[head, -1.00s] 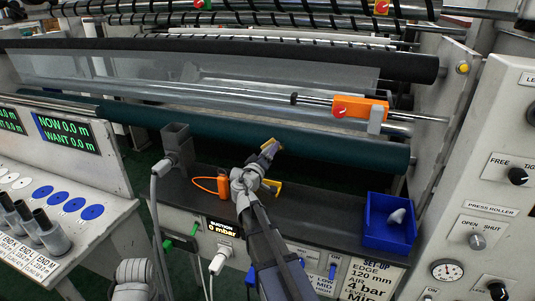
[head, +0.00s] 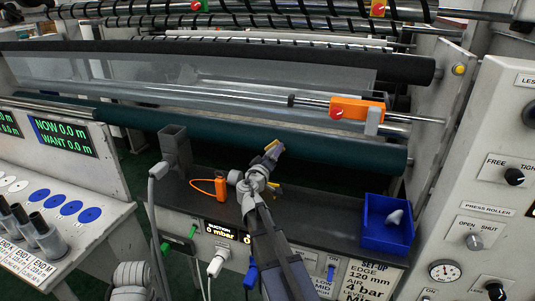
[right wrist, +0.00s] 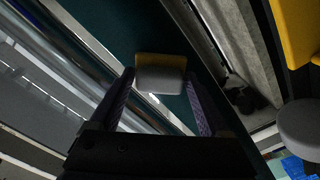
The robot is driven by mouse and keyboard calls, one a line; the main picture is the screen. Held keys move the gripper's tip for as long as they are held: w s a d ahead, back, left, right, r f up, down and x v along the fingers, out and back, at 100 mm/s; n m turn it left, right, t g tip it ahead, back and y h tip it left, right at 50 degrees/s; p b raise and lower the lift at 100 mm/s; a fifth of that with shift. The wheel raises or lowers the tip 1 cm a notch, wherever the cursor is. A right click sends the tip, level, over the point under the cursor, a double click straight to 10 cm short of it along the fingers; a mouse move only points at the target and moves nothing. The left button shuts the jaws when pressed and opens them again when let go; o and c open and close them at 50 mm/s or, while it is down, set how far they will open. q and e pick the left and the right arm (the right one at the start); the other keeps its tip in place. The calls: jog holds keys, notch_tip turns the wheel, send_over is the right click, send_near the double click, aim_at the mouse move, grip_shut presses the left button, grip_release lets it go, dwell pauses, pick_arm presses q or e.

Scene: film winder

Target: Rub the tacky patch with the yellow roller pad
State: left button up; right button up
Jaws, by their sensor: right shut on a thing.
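My right gripper (head: 268,160) is shut on the yellow roller pad (head: 274,145), held at the front of the dark green roller (head: 330,149). In the right wrist view the pad (right wrist: 160,62) shows a yellow strip and a pale grey block between the fingers (right wrist: 160,88), with the green roller behind it. I cannot tell whether the pad touches the roller. I cannot make out the tacky patch.
Below the roller is a dark shelf (head: 325,205) with an orange tool (head: 221,187), a grey holder (head: 175,145) and a blue bin (head: 372,237) holding a pale piece. An orange slider block (head: 350,109) sits on a rod above. Control panels flank both sides.

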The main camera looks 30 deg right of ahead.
jog(key=shift+s+d, duration=0.65)
jog(key=shift+s, duration=0.15)
jog(key=shift+w+d, duration=0.1)
jog(key=shift+w, duration=0.05)
jog(key=shift+w+a, duration=1.4)
jog(key=shift+w, duration=0.1)
jog(key=shift+s+a, duration=0.1)
jog(key=shift+s, duration=0.05)
jog(key=shift+v, duration=2.9)
jog(key=shift+s+a, duration=0.1)
